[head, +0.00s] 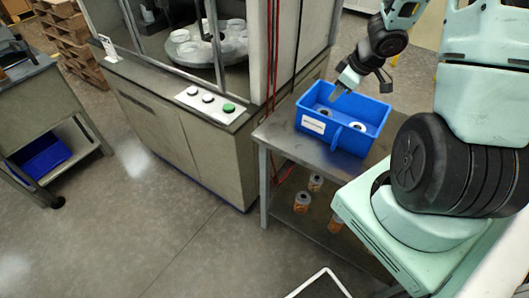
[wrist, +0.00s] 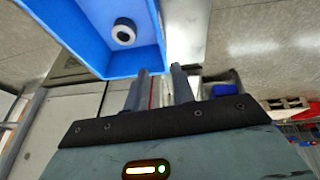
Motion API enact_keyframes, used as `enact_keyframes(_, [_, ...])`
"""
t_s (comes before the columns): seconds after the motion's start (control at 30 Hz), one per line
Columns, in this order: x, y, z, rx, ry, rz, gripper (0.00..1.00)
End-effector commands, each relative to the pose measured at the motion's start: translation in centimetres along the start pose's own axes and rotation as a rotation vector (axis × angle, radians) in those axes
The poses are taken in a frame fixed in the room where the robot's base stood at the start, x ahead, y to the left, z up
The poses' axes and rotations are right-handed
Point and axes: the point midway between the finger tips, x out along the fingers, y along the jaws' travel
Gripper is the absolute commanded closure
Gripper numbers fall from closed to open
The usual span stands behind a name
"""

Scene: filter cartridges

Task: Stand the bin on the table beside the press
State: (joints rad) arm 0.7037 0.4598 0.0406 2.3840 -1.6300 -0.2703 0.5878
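The blue bin (head: 372,137) stands on the grey metal table (head: 272,133) right beside the press (head: 185,125). It has a white label on its front, a divider, and cartridges with pale ring tops inside. My gripper (head: 337,95) is at the bin's far side, pointing down close to its rim. In the wrist view the bin (wrist: 88,45) fills the upper left with one cartridge (wrist: 124,32) in it. My two fingers (wrist: 160,72) are apart, near the bin's corner; whether they touch its wall cannot be told.
Several orange-labelled cartridges (head: 302,202) stand on the table's lower shelf. The press has a button panel (head: 211,105) on its front ledge. A cart (head: 50,115) with another blue bin (head: 45,158) stands at the left. The floor between is clear.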

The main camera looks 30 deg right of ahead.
Motion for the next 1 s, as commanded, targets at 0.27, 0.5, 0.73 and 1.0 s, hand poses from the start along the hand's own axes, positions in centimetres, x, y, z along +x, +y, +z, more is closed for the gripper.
enact_keyframes(0.27, [-3.6,-11.7,-11.8,-0.092,-0.048,0.12,0.75])
enact_keyframes(0.5, [-9.1,-27.7,-11.5,-0.157,-0.174,0.012,0.75])
enact_keyframes(0.73, [-14.0,-38.3,-6.3,-0.234,-0.304,-0.152,0.75])
enact_keyframes(1.0, [-15.5,-40.7,-4.4,-0.252,-0.346,-0.205,0.75])
